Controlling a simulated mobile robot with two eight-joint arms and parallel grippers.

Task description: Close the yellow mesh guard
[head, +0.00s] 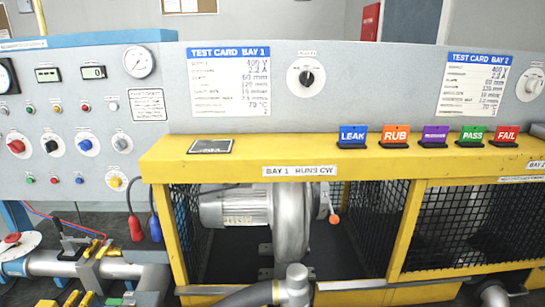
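A yellow frame (290,154) with black mesh stands along the bench front. Its bay 1 front, under the label "BAY 1 RUNS CW" (298,171), shows no mesh across it. Right of the slanted yellow post (408,228), black mesh (475,230) fills the bay 2 opening. I cannot tell which panel is the movable guard. Neither of my grippers is in view.
Coloured tags (396,136), including LEAK, RUB, PASS and FAIL, stand on the yellow top ledge. A grey hose and pipe fitting (293,288) stand before bay 1. Red and blue plugs (136,228) hang at its left. Clamped pipework (80,262) lies at lower left.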

